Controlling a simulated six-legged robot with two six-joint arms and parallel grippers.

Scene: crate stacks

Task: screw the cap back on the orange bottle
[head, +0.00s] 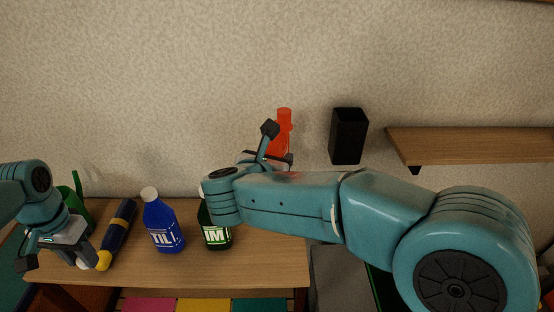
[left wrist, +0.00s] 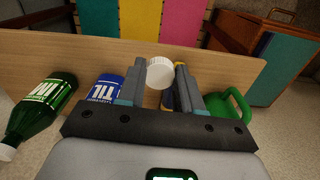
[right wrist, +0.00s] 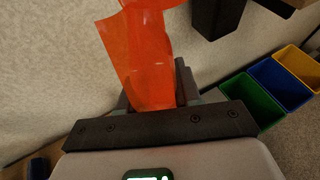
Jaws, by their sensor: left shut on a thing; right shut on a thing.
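The orange bottle (head: 284,122) is held up in front of the wall, its narrow neck pointing up with no cap on it. My right gripper (head: 268,157) is shut around its lower part; the right wrist view shows the orange bottle (right wrist: 145,55) between the fingers. My right arm hides part of it in the head view. My left gripper (head: 68,260) is low at the left of the bench. In the left wrist view it is shut on a round white cap (left wrist: 160,72) at the fingertips. The cap is well apart from the bottle.
A blue bottle (head: 162,228), a dark green bottle (head: 216,238) and a dark blue and yellow torch-like object (head: 118,232) are on the wooden bench (head: 275,262). A green can (head: 77,203) is behind my left gripper. A black holder (head: 348,137) and a shelf (head: 470,142) are on the wall.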

